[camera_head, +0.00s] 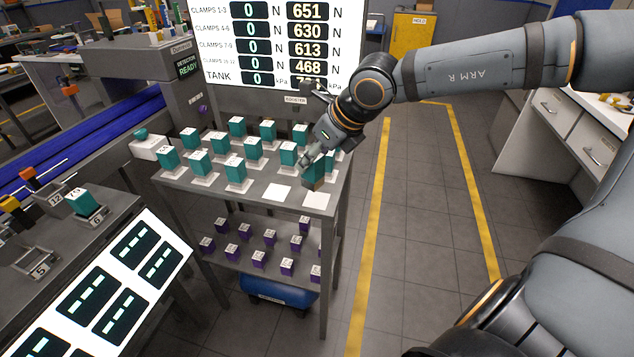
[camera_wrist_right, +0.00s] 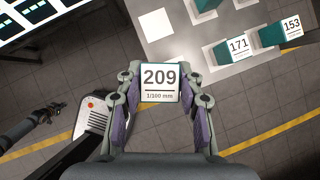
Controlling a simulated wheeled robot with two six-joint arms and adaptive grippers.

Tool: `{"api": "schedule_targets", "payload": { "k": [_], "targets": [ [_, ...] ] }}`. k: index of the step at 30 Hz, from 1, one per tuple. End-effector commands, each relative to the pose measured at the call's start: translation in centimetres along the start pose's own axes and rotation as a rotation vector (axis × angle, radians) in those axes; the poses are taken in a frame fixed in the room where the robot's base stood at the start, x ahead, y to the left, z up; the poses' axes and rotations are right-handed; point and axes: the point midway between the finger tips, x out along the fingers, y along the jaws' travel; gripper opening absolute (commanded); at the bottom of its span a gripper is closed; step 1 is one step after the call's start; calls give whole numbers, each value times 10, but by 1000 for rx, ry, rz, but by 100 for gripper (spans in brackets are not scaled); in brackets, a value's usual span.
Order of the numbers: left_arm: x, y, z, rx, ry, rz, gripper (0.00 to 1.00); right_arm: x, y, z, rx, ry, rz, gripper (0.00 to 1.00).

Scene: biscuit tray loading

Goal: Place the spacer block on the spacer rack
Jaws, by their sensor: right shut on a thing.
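The spacer block (camera_wrist_right: 160,84) is a small teal block with a white top reading 209, held between the fingers of my right gripper (camera_wrist_right: 160,102). In the head view the block (camera_head: 314,181) hangs at the right front corner of the spacer rack (camera_head: 246,208), a grey table with several teal blocks on white pads. My right gripper (camera_head: 310,158) is shut on it above that corner, and partly hides it. Two white pads at the front, one (camera_head: 277,192) and the corner one (camera_head: 316,201), are bare. A small dark part, apparently my left gripper (camera_wrist_right: 55,110), shows at left in the wrist view; its jaws are unclear.
Teal blocks marked 171 (camera_wrist_right: 238,45) and 153 (camera_wrist_right: 291,27) stand close to the held block. A lower shelf (camera_head: 225,258) holds several purple blocks. A lit screen panel (camera_head: 115,290) stands at front left. Open floor (camera_head: 420,200) lies to the right.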

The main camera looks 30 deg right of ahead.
Motion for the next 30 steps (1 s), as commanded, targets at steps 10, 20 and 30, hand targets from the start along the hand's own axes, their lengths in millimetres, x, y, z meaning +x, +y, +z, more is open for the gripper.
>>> {"api": "schedule_targets", "payload": {
  "k": [10, 20, 30],
  "targets": [
    [-4, 0, 0, 0, -1, 0, 0, 46, -31, -11, -1, 2, 2, 1],
    [-1, -1, 2, 0, -4, -1, 0, 77, -36, -29, 0, 3, 2, 1],
    [2, -1, 3, 1, -4, -2, 0, 80, -36, -31, -1, 1, 2, 1]
  ]
}}
